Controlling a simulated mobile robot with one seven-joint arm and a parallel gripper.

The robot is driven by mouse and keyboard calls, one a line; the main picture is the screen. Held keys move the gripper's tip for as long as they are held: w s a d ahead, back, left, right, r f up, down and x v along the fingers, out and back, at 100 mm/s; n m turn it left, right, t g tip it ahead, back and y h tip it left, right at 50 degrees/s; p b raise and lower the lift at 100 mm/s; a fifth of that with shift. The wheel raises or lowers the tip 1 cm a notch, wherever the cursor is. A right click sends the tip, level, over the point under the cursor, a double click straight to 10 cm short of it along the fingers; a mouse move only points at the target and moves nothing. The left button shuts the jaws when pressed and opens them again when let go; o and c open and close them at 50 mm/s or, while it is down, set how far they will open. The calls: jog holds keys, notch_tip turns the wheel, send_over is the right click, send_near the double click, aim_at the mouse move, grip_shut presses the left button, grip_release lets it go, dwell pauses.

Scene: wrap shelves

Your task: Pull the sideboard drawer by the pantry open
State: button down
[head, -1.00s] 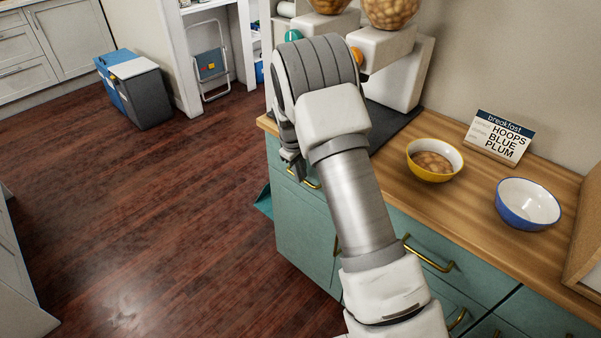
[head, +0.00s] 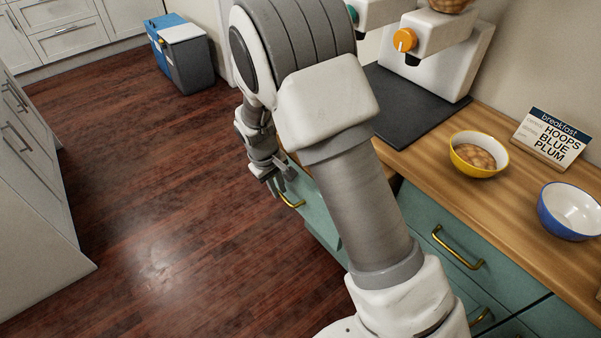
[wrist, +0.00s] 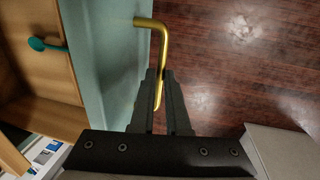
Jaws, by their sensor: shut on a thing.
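The sideboard (head: 450,215) is teal with a wooden top. Its far-left drawer (head: 318,212) stands pulled out, partly hidden behind my arm. In the wrist view the teal drawer front (wrist: 100,50) has a brass handle (wrist: 151,24). Behind the front, the wooden drawer inside (wrist: 30,75) shows, with a teal utensil (wrist: 45,44) in it. My gripper (wrist: 158,80) is shut on the brass handle, its fingers around the bar. In the head view my gripper (head: 279,184) is at the handle (head: 291,203) in front of the drawer. How far out the drawer is cannot be measured.
On the top are a yellow bowl of cereal (head: 478,154), a blue bowl (head: 573,209), a breakfast sign (head: 551,137) and a dispenser (head: 440,60) on a dark mat. White cabinets (head: 35,165) stand at left, a cooler bin (head: 186,58) behind. The floor between is clear.

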jog(key=s+a, duration=0.4)
jog(key=a, duration=0.2)
jog(key=shift+r, duration=0.1)
jog(key=c, duration=1.2)
grip_release()
jog(key=shift+d, duration=0.1)
jog(key=shift+s, duration=0.1)
jog(key=a+r+p, duration=0.1)
jog(key=r, duration=0.4)
jog(key=s+r+p, duration=0.1)
jog(key=r, duration=0.5)
jog(key=s+a+r+p, duration=0.1)
jog(key=r, duration=0.5)
jog(key=shift+a, duration=0.3)
